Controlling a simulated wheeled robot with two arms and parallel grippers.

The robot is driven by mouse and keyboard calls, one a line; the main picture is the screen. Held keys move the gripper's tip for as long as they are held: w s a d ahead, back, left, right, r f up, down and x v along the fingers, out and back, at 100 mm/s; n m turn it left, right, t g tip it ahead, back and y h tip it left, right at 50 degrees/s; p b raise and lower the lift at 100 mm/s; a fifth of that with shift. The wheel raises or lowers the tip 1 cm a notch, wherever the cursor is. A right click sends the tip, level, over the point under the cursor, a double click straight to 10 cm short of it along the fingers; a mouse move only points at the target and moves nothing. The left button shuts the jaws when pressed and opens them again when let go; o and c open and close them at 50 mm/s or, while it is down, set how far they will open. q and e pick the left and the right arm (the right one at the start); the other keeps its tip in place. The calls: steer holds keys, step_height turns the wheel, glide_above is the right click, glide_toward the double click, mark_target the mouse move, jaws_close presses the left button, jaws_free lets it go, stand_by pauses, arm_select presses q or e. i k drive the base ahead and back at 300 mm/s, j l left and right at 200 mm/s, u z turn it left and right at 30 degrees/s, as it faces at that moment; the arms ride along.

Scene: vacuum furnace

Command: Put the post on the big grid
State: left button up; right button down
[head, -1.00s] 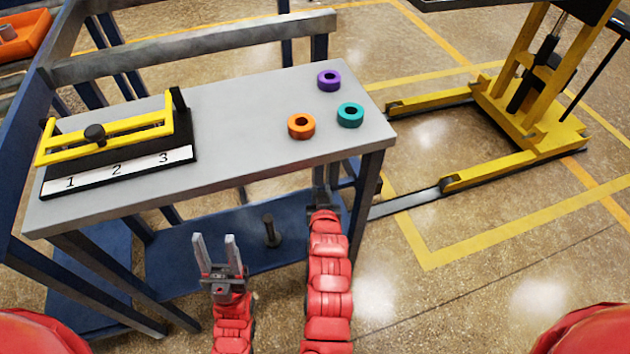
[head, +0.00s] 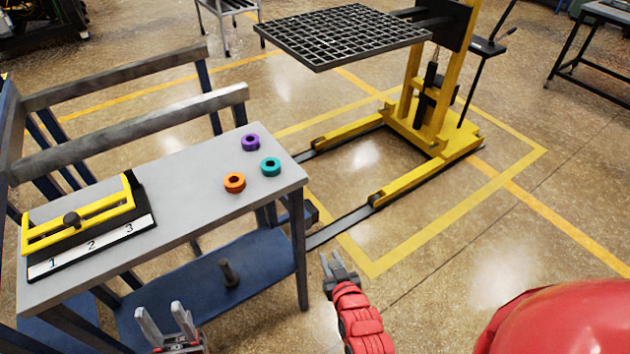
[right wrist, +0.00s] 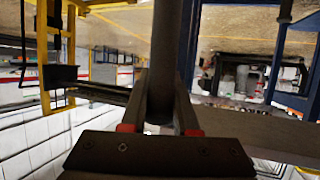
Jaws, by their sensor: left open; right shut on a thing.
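The big grid (head: 342,36) is a flat dark lattice on the yellow lift at the back, in the head view. My right gripper (head: 334,264) is over the floor, right of the grey table and well in front of the grid. In the right wrist view it is shut on a dark round post (right wrist: 165,55), which runs up between the fingers (right wrist: 164,112). Its far end is out of that view. A similar dark post (head: 229,272) stands on the blue lower shelf. My left gripper (head: 165,318) is open and empty in front of the table.
The yellow lift's legs (head: 415,185) lie low on the floor. Open floor lies between my right gripper and the lift.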

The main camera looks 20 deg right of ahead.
mark_target(386, 34)
steer(key=i+l, duration=0.15)
steer(key=l, duration=0.2)
steer(key=i+l, duration=0.15)
steer(key=l, duration=0.25)
steer(key=i+l, duration=0.2)
steer(key=l, duration=0.15)
steer(key=i+l, duration=0.15)
steer(key=l, duration=0.25)
steer(key=i+l, duration=0.15)
steer(key=l, duration=0.2)
